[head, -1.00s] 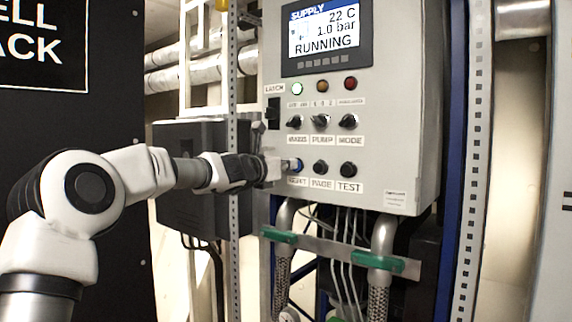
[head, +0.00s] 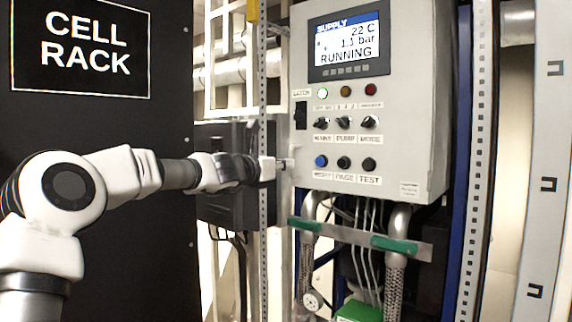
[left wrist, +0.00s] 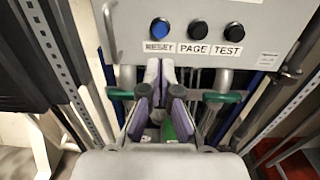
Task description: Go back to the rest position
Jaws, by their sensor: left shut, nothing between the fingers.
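My left gripper (head: 284,166) is shut and empty in the head view, just left of the supply control box (head: 432,150). In the left wrist view its closed fingers (left wrist: 167,75) show below the box's lower edge, apart from the buttons. The blue button (head: 321,161) is at the left of the bottom row, with two black buttons beside it. It also shows in the left wrist view (left wrist: 160,27). The display (head: 349,45) reads 22 C, 1.1 bar, RUNNING. The green lamp (head: 323,92) is lit. My right gripper is not in view.
A slotted metal upright (head: 263,230) stands beside the gripper. A black cell rack panel (head: 100,140) is at the left. Pipes with green clamps (head: 394,245) and cables hang below the box. Another slotted upright (head: 478,150) is at the right.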

